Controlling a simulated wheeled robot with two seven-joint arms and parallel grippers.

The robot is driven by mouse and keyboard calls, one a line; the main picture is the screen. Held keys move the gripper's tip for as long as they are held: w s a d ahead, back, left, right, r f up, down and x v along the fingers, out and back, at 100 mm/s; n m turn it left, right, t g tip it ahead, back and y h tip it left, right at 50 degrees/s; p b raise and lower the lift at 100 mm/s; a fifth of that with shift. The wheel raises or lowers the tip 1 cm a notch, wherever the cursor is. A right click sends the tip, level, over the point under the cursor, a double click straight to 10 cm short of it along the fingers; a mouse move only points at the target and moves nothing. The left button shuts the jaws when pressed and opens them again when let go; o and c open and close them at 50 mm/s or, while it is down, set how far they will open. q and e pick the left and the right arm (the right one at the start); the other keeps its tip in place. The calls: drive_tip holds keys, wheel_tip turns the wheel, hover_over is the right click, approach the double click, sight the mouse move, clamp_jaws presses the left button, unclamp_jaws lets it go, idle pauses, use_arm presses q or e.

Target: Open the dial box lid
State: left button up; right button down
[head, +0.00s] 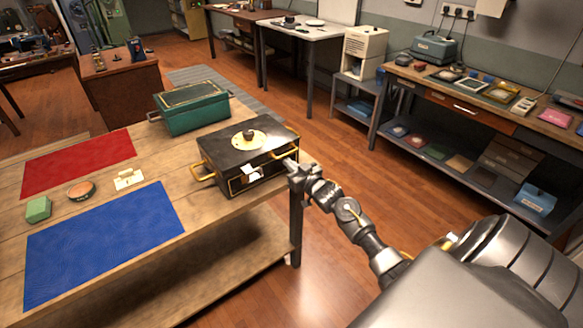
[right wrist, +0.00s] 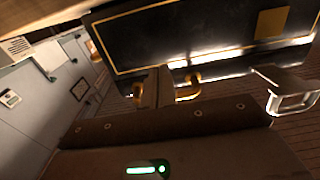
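The dial box (head: 236,163) is a black box with gold trim, a round brass dial (head: 249,139) on its lid and brass handles at its sides. It stands upright on the wooden table, and its lid looks closed. My right gripper (head: 291,168) is beside the box's right front corner, close to the right-hand brass handle. In the right wrist view, the gripper fingers (right wrist: 222,93) are spread apart. The black box face (right wrist: 210,35) fills the top, and a brass handle (right wrist: 188,89) shows between the fingers. Contact cannot be told. My left gripper is not in view.
A green box (head: 192,107) stands behind the dial box on the table (head: 155,168). A red mat (head: 78,160), a blue mat (head: 105,240), a green block (head: 38,209), a round tin (head: 81,190) and a cream item (head: 128,180) lie to the left. Open floor lies right.

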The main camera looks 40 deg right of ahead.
sight(281, 151)
drive_tip(key=shift+w+b, duration=0.5)
drive_tip(key=shift+w, duration=0.6)
drive_tip(key=shift+s+p, duration=0.4)
drive_tip(key=shift+p, duration=0.05)
drive_tip(key=shift+r+p, duration=1.2)
drive_tip(key=shift+r, duration=0.25)
drive_tip(key=shift+w+r+p, duration=0.1)
drive_tip(key=shift+r+p, duration=1.15)
